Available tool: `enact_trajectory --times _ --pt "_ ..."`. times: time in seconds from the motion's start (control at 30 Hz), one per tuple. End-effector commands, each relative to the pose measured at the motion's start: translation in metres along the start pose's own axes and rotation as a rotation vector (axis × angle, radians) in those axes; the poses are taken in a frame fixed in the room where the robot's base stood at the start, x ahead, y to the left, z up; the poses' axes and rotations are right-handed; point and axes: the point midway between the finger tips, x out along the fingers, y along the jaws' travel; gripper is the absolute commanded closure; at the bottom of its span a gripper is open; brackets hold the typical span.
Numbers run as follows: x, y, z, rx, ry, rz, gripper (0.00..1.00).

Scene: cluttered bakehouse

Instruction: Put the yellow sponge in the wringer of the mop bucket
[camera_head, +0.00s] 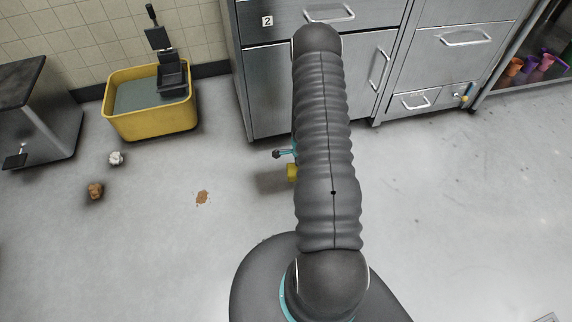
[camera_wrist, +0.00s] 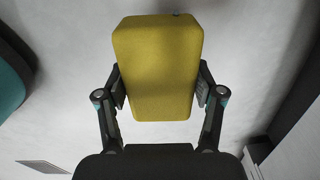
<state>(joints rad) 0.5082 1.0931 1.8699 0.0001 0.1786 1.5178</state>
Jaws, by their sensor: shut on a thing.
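The yellow sponge (camera_wrist: 158,65) is held between the two fingers of my gripper (camera_wrist: 160,92) in the wrist view, above the floor. In the head view only a small yellow edge of the sponge (camera_head: 292,172) shows beside my arm, which hides most of my gripper. The yellow mop bucket (camera_head: 152,122) stands on the floor at the upper left, by the tiled wall. It has grey water inside. Its dark wringer (camera_head: 173,78) sits at the bucket's right back side, with a handle rising above it. My gripper is well to the right of the bucket and apart from it.
Steel cabinets (camera_head: 270,90) stand close behind my arm. A dark-topped steel stand (camera_head: 45,120) is left of the bucket. A white crumpled thing (camera_head: 116,158), a brown lump (camera_head: 96,191) and a brown stain (camera_head: 202,197) are on the floor. The right floor is clear.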

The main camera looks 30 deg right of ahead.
Motion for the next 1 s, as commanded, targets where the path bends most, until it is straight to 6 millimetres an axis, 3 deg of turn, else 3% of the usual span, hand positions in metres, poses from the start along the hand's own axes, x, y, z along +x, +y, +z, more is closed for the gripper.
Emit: enact_trajectory --times 0.47,0.77,1.0 --pt "-0.005 0.004 -0.007 -0.072 0.0 0.0 0.6" --pt "-0.006 0.029 -0.005 -0.493 0.0 0.001 0.6" --pt "-0.035 0.042 0.014 -0.92 0.002 -0.003 0.6"
